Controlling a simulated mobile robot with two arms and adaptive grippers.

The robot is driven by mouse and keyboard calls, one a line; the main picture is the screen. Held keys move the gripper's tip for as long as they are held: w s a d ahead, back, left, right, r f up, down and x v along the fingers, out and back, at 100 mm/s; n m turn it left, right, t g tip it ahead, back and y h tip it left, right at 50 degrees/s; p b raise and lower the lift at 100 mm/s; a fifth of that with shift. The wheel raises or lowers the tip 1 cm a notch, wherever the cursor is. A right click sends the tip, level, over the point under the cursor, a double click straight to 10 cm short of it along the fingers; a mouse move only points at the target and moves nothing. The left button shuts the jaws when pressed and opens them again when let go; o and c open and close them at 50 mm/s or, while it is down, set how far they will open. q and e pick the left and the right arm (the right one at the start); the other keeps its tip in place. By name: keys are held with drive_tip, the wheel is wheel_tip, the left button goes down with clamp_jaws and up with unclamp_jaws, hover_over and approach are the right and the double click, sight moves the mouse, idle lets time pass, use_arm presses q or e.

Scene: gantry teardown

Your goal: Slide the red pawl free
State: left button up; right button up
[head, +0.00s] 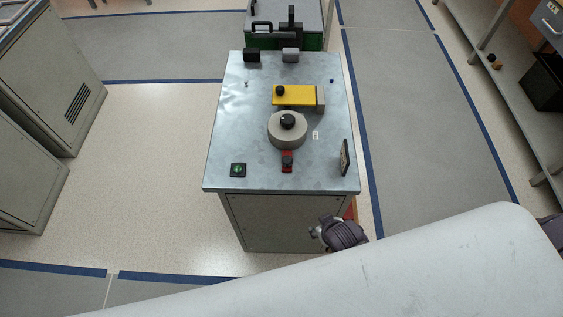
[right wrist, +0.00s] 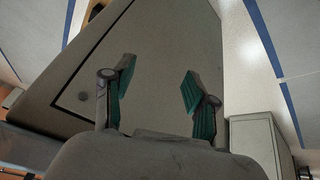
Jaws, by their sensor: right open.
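The red pawl (head: 287,163) sits on the metal-topped bench (head: 225,135), just in front of a round grey drum (head: 288,140) with a black knob. A dark piece covers part of the pawl. One gripper (head: 314,232) shows low in front of the bench, below the top's near edge and apart from the pawl. In the right wrist view my right gripper (right wrist: 155,92) is open with nothing between its green-lined fingers. A grey cabinet panel fills the view beyond them. My left gripper is not seen.
A yellow bar (head: 295,95) with a grey end block lies behind the drum. A green button (head: 238,170) stands at the front left of the top and an upright plate (head: 344,157) at the right. Grey cabinets stand at the left. Floor is clear on both sides.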

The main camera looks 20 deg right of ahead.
drive_tip(key=w+a+r+n+t+y, duration=0.1)
drive_tip(key=w+a+r+t, duration=0.25)
drive_tip(key=w+r, duration=0.55)
drive_tip(key=w+a+r+n+t+y, duration=0.25)
drive_tip(key=w+r+t, duration=0.2)
drive_tip(key=r, duration=0.85)
drive_tip(key=w+a+r+n+t+y, duration=0.1)
drive_tip(key=w+a+r+t, duration=0.4)
drive_tip(key=r, duration=0.6)
drive_tip(key=a+r+n+g+y+b, duration=0.1)
drive_tip(key=a+r+n+g+y, duration=0.1)
drive_tip(key=a+r+n+y, duration=0.8)
drive_tip(key=s+a+f+n+g+y, duration=0.2)
drive_tip(key=s+a+n+g+y, duration=0.35)
drive_tip(key=n+g, duration=0.5)
drive_tip(key=n+g+h, duration=0.2)
drive_tip(key=g+h, duration=0.4)
drive_tip(key=h, duration=1.4)
approach(287, 158)
use_arm(q)
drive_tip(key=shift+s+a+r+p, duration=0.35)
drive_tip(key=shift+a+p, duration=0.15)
drive_tip(key=shift+p, duration=0.4)
use_arm(e)
wheel_tip(287, 158, down, 10)
drive_tip(key=shift+s+d+r, duration=0.1)
drive_tip(key=shift+d+r, duration=0.05)
